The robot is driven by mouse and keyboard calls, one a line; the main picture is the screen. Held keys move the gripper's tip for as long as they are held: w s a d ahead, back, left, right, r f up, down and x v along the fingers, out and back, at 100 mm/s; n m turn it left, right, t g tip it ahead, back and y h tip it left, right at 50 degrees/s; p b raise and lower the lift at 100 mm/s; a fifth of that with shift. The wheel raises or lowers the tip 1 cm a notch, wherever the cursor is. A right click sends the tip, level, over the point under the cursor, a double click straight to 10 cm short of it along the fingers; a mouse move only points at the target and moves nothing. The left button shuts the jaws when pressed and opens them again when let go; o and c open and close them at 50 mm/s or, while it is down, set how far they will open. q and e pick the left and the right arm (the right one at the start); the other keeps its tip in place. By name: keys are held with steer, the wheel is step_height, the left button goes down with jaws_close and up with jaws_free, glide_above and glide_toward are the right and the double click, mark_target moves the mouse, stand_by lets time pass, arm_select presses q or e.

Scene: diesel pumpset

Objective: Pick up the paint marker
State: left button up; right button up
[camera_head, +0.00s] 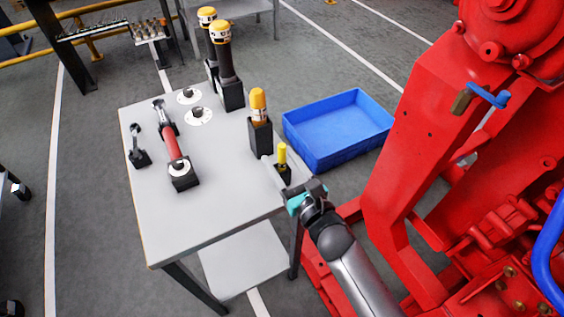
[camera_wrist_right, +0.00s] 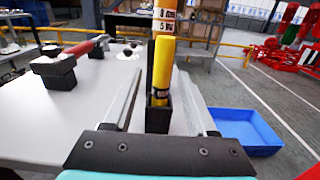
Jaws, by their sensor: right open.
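The paint marker (camera_head: 282,154) is yellow and stands upright in a small black holder (camera_head: 283,176) at the table's right edge. It also shows in the wrist view (camera_wrist_right: 162,68), standing between the two finger lines and beyond the palm. My right gripper (camera_head: 276,171) is open, low at the holder, with its fingers pointing toward it and one on each side. No grip on the marker shows. The exact gap between fingertips and holder is hard to tell. My left gripper is not in view.
The light grey table (camera_head: 220,187) also carries an orange, yellow-capped tube (camera_head: 259,106) in a black holder just behind the marker, a red-handled tool (camera_head: 172,143) and tall yellow-topped tools (camera_head: 222,62). A blue crate (camera_head: 318,159) lies right of the table, near red machinery (camera_head: 398,135).

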steer(key=shift+x, duration=1.55)
steer(key=shift+d+f, duration=0.1)
jaws_close()
